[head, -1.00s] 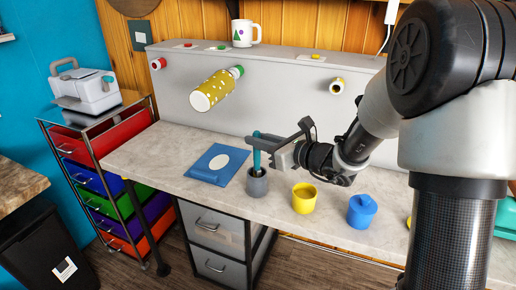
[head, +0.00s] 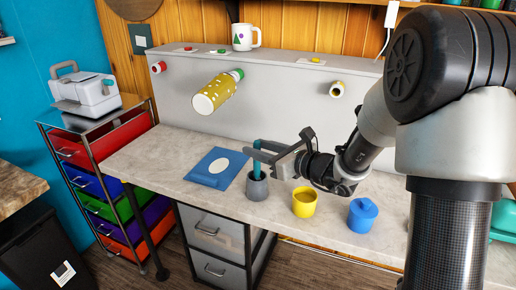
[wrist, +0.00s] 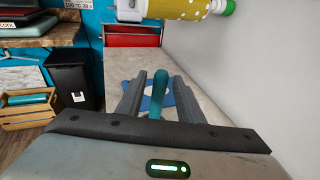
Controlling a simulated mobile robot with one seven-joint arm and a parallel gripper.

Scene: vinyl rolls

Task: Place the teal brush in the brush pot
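The teal brush (head: 257,165) stands nearly upright with its lower end inside the grey brush pot (head: 257,187) on the worktop. Its bottom is hidden by the pot wall. My gripper (head: 262,152) is level with the brush's upper part, above the pot. In the wrist view, the teal brush (wrist: 157,98) shows between the two dark fingers of my gripper (wrist: 159,95), with a gap visible on each side. The fingers look open around it. The pot is hidden in the wrist view.
A yellow pot (head: 304,202) and a blue pot (head: 362,215) stand to the right of the grey pot. A blue sheet (head: 203,176) lies to the left. A raised grey back panel (head: 285,105) carries vinyl rolls, one yellow dotted roll (head: 213,94) sticking out.

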